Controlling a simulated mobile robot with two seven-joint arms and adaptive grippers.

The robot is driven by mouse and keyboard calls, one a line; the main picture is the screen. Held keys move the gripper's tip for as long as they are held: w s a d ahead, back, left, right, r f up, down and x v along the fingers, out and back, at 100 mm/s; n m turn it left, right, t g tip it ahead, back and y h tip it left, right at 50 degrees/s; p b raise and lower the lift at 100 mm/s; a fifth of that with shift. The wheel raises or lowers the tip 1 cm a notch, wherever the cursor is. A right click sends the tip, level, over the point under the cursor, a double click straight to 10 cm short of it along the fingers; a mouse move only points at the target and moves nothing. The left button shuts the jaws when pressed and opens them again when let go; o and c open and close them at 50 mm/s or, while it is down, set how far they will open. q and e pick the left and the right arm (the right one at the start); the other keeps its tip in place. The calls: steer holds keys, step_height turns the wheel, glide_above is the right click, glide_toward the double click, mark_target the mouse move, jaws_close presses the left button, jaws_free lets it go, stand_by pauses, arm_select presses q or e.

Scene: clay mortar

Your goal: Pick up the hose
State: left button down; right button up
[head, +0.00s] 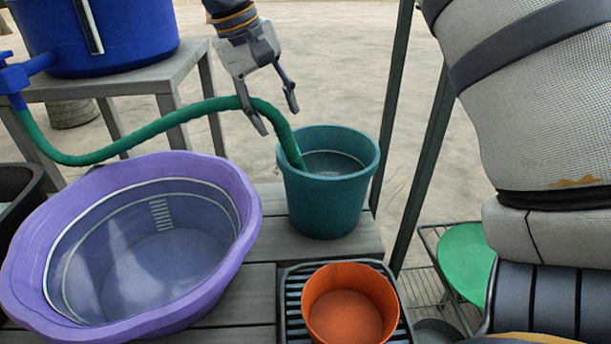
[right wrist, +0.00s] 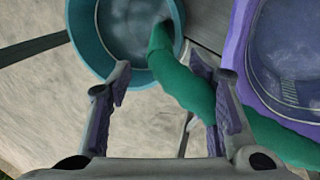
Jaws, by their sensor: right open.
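The green hose (head: 160,122) runs from the blue container's tap at the left, sags, then arches over into the teal bucket (head: 328,206). Its end rests inside the bucket. My left gripper is not in view.
A purple basin (head: 238,187) stands at the left on grey slats. An orange pot (head: 345,312) sits in a black rack in front. The blue container (head: 130,40) stands on a grey table.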

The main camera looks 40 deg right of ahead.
mark_target(288, 141)
steer(key=x, duration=0.7)
steer(key=shift+s+f, duration=0.15)
steer(key=shift+s, duration=0.15)
steer(key=c, duration=1.1)
